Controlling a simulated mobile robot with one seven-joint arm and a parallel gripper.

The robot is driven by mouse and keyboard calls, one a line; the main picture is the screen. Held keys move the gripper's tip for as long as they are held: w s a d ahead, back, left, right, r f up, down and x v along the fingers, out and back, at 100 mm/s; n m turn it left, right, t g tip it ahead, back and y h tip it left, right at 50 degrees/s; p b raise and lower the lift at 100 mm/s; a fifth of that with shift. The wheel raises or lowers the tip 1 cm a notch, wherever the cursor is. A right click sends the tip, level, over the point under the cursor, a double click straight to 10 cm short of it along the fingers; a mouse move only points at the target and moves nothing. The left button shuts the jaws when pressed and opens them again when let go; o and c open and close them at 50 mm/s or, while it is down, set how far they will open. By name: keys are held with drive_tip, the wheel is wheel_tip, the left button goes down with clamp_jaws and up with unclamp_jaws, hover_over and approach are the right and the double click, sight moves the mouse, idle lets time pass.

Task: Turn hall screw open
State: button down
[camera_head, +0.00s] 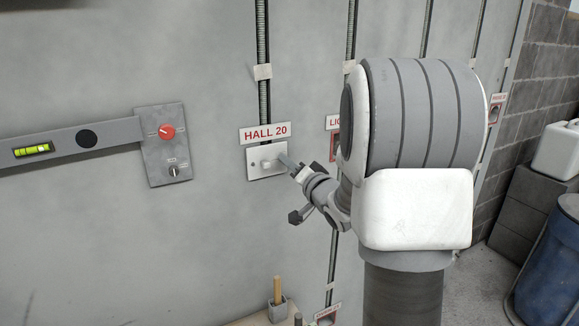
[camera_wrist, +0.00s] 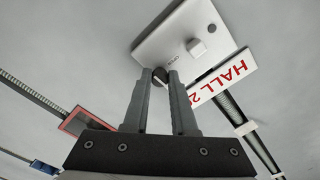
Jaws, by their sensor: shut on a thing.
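The hall plate (camera_head: 252,172) is a small white plate on the grey wall under the red-lettered HALL 20 sign (camera_head: 265,133). It also shows tilted in the wrist view (camera_wrist: 160,42), with a pale square block (camera_wrist: 197,47) on its face and small lettering near its edge. My gripper (camera_wrist: 163,73) reaches the plate from the right in the head view (camera_head: 284,161). Its two fingers are closed on a small dark part, the hall screw (camera_wrist: 161,75), at the plate's edge. The fingertips hide most of the screw, so its turn cannot be told.
A grey panel (camera_head: 152,150) with a red knob (camera_head: 167,132) and a spirit level (camera_head: 60,146) are to the left. Another sign (camera_head: 333,122) is close right, partly behind my arm. A blue barrel (camera_head: 550,265) stands far right. The wall below the plate is mostly bare.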

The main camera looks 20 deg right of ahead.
drive_tip(key=shift+n+b, duration=6.35)
drive_tip(key=shift+n, duration=2.15)
drive_tip(key=c, duration=0.7)
unclamp_jaws()
drive_tip(key=shift+s, duration=0.1)
